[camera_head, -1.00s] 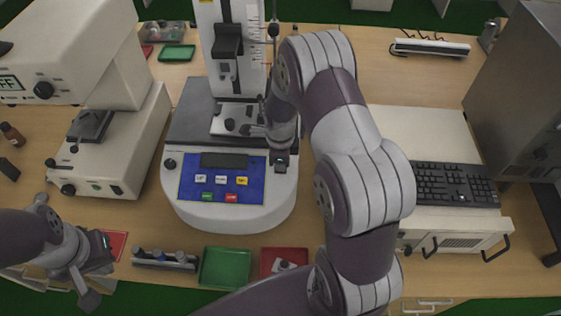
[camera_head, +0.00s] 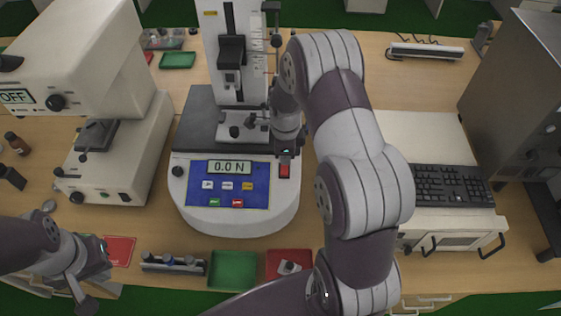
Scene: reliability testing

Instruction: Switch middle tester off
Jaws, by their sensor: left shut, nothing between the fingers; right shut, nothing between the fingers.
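The middle tester (camera_head: 240,220) is a white machine with a rounded base, a blue control panel and an upright column. Its display (camera_head: 229,167) is lit and reads 0.0 N. A red switch (camera_head: 284,172) sits at the right of the panel. My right gripper (camera_head: 286,151) is shut and empty, pointing down just above and behind the switch; I cannot tell whether it touches. My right arm hides part of the tester's right side. My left gripper (camera_head: 97,260) is shut and empty at lower left, over the bench's front edge.
A left tester (camera_head: 110,165) shows OFF. A green tray (camera_head: 233,270), a red tray (camera_head: 288,262) and a rack of small parts (camera_head: 174,263) lie in front of the middle tester. A keyboard (camera_head: 450,184) and a grey cabinet (camera_head: 520,90) stand at right.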

